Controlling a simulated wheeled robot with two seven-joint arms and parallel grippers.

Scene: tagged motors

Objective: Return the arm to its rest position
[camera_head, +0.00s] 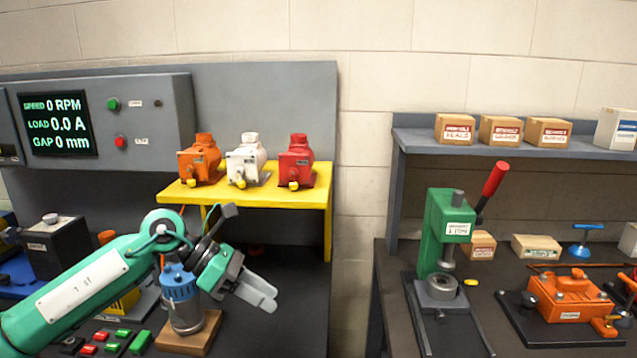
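My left arm comes in from the lower left, green with a white label. My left gripper (268,299) points right and down over the dark bench, with its light grey fingers close together. Nothing shows between them, but this angle does not tell whether they are open or shut. A blue and grey motor (186,314) stands upright on a wooden base (190,343), just left of the gripper. The wrist hides part of its top. My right gripper is not in view.
An orange motor (200,160), a white motor (246,162) and a red motor (297,163) stand on a yellow shelf (262,196) behind the gripper. A green press (441,235) and an orange fixture (570,296) stand on the right bench. A gap separates the benches.

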